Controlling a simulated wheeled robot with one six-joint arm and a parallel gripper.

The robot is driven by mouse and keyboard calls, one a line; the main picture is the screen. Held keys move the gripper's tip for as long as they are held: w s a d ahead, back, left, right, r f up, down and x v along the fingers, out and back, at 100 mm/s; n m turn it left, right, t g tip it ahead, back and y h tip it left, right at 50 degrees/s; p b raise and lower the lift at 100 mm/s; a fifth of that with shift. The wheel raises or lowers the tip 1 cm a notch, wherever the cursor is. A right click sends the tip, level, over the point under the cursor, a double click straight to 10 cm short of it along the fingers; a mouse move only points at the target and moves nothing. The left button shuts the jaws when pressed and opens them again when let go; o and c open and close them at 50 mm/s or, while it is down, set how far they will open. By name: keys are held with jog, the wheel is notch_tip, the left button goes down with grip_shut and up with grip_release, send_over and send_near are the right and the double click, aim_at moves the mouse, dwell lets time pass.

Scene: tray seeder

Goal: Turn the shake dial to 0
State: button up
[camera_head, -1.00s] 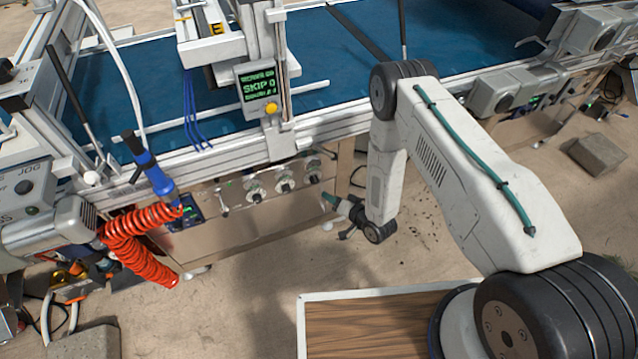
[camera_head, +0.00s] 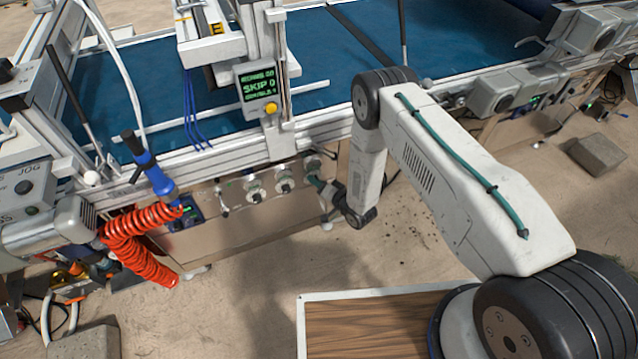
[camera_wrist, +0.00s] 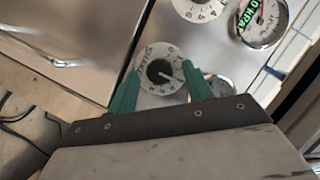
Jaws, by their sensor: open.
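In the wrist view, a round white dial (camera_wrist: 158,72) with a dark centre knob and numbers round its rim sits on the metal panel. The lettering on its left side looks like SHAKE but is blurred. The knob's white pointer mark leans to the lower right. My gripper (camera_wrist: 161,74) is open, with one green finger to the left of the knob and one to the right. I cannot tell whether the fingers touch the dial. In the head view, my gripper (camera_head: 314,182) is at the right end of the row of panel dials.
Another white dial (camera_wrist: 199,6) and a kPa gauge (camera_wrist: 262,20) are above in the wrist view. A round fitting (camera_wrist: 221,88) is partly hidden behind the right finger. In the head view, a red coiled hose (camera_head: 135,240) hangs at the left, and a display (camera_head: 258,88) stands above.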

jog(key=c, duration=1)
jog(key=shift+o, duration=0.2)
jog(key=n+h, duration=0.2)
jog(key=n, duration=0.2)
jog(key=a+n+t+h, duration=0.1)
jog(key=n+h, duration=0.2)
jog(key=n, duration=0.1)
jog(key=n+t+h, duration=0.1)
jog(key=n+h, duration=0.2)
jog(key=n, duration=0.1)
jog(key=shift+s+a+r, duration=0.1)
jog(key=shift+s+a, duration=0.1)
jog(key=shift+s, duration=0.05)
dwell(0.4)
jog(key=o, duration=1)
jog(key=shift+c, duration=0.2)
